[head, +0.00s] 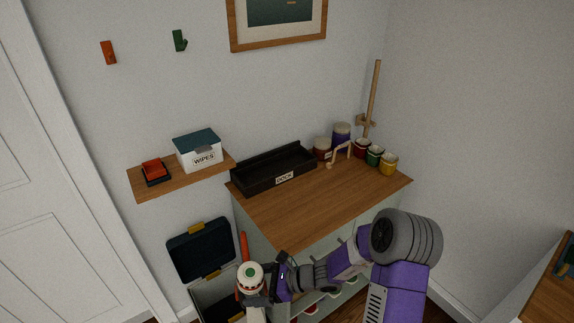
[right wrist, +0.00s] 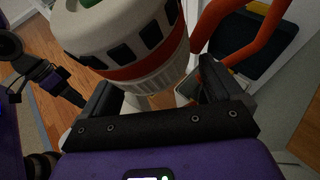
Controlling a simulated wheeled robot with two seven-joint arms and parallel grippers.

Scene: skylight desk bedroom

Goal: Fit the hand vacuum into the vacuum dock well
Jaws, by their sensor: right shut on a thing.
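The hand vacuum (head: 250,276) is white with a red band, a green spot on its end and an orange handle. My right gripper (head: 272,290) is shut on it, in front of the cabinet's lower left. In the right wrist view the vacuum (right wrist: 120,38) fills the top, between the dark fingers of the gripper (right wrist: 155,98). The dock (head: 272,170) is a long black tray labelled DOCK, at the back left of the cabinet top; its well is mostly hidden. A dark and purple part of my left arm (right wrist: 62,88) shows in the right wrist view; its jaws are unclear.
The wooden cabinet top (head: 320,205) is clear in front of the dock. Jars, several cups (head: 375,156) and a wooden stand (head: 373,100) are at its back right. A wall shelf (head: 150,189) holds a wipes box (head: 199,153). An open dark case (head: 201,249) stands left of the cabinet.

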